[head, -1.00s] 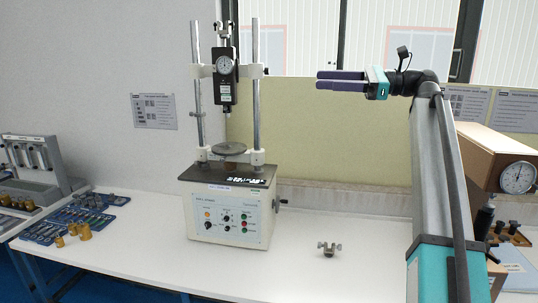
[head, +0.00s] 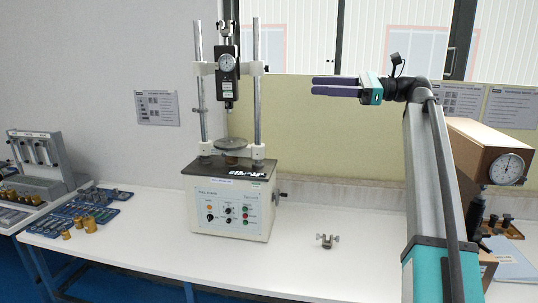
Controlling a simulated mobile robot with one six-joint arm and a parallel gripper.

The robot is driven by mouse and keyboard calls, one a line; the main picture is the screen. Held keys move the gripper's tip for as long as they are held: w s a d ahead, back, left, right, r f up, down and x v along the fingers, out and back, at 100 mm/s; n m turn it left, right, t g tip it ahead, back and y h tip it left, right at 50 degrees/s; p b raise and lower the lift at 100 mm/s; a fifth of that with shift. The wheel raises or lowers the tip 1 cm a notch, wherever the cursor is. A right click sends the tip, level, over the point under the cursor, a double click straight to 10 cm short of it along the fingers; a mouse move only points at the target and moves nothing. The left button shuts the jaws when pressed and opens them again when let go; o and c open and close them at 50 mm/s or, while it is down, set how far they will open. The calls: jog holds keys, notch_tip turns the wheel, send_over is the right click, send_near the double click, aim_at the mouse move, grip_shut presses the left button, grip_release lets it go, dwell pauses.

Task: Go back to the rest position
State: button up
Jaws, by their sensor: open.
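My gripper (head: 336,86) is at the upper right of the head view, held high above the table and pointing left. Its two dark purple fingers are apart with nothing between them. My arm rises from the lower right and bends at the top to the gripper. The gripper is right of the test stand (head: 230,205), which has two columns, a dial gauge (head: 227,63) and a round plate (head: 230,143), and it does not touch it.
A small metal clamp (head: 327,241) lies on the white table (head: 290,265). Brass pieces (head: 90,225) and blue trays (head: 60,222) lie at the left beside another apparatus (head: 35,155). A brown tester with a dial (head: 506,169) stands right of my arm. The table's middle front is clear.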

jog(key=w+a+f+m+g+b, duration=0.1)
jog(key=w+a+f+m, duration=0.2)
jog(key=f, duration=1.5)
jog(key=w+a+f+m+b, duration=0.1)
jog(key=w+a+f+b, duration=0.2)
jog(key=f, duration=1.6)
jog(key=s+a+f+g+h, duration=0.15)
jog(key=s+f, duration=0.25)
jog(key=f, duration=0.8)
jog(key=s+a+f+h+b, duration=0.1)
jog(key=s+a+f, duration=0.2)
jog(key=f, duration=0.9)
jog(key=s+a+f+g+h, duration=0.1)
jog(key=s+a+f+h, duration=0.2)
jog(key=f, duration=0.9)
jog(key=s+d+f+n+g+h+b, duration=0.2)
jog(key=s+f+n+g+h, duration=0.3)
jog(key=s+f, duration=2.4)
jog(key=s+d+f+n+g+h, duration=0.1)
jog(key=s+d+f+n+h, duration=0.2)
jog(key=s, duration=0.4)
jog(key=s+d+f+n+h, duration=0.1)
jog(key=s+d+f+n, duration=0.25)
jog(key=s, duration=0.35)
jog(key=s+d+n+h, duration=0.1)
jog(key=d+n+h, duration=0.2)
jog(key=d+n, duration=0.4)
jog(key=shift+d+n, duration=0.15)
jog(key=shift+n, duration=1.1)
jog(key=shift+t, duration=0.25)
